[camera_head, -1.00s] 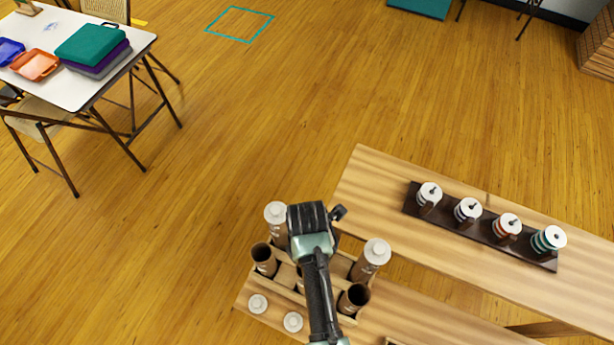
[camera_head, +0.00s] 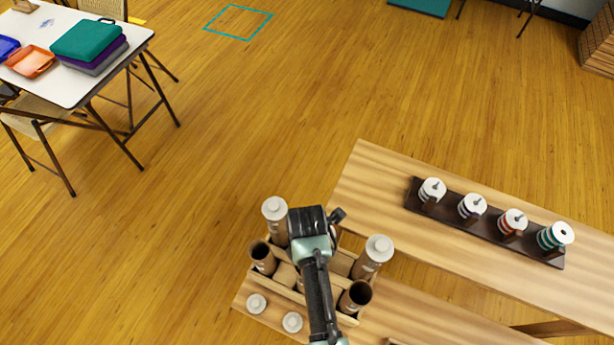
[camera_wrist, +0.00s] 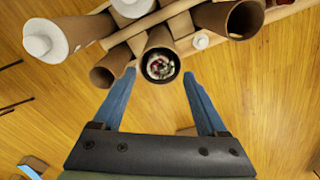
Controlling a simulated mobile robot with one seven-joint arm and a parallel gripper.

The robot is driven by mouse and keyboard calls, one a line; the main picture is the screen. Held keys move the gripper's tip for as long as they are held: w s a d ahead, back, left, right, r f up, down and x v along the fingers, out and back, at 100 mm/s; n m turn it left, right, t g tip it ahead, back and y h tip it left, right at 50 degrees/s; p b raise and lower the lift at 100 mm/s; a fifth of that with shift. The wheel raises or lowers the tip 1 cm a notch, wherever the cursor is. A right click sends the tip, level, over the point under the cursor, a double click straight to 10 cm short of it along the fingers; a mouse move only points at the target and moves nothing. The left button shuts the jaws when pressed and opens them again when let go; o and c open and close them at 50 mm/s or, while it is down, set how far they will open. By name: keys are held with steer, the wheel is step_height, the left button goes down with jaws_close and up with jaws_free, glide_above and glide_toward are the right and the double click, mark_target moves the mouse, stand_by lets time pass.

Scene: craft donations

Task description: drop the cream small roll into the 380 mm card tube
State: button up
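My gripper (camera_wrist: 159,78) is open in the wrist view, its two blue fingers spread with nothing held between them. A brown card tube with a dark rim (camera_wrist: 158,43) stands just beyond the fingertips, its mouth facing the camera. Red, white and green bits show inside it; I cannot make out a cream roll among them. Other open brown tubes are at its left (camera_wrist: 108,70) and right (camera_wrist: 240,18). No tube length is readable. In the head view my gripper hides the middle of the tube rack (camera_head: 343,262), and its fingertips are hidden.
Capped tubes (camera_head: 274,208) (camera_head: 377,250) stand tall in the rack. Two white lids (camera_head: 257,303) (camera_head: 292,322) lie on the bench in front. Several ribbon spools stand on a dark holder (camera_head: 450,214) on the right bench. A white table (camera_head: 65,92) with trays is far left.

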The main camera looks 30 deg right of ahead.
steer(key=shift+o, duration=0.5)
step_height(320, 180, up, 13)
steer(key=shift+b, duration=0.45)
stand_by(0.4)
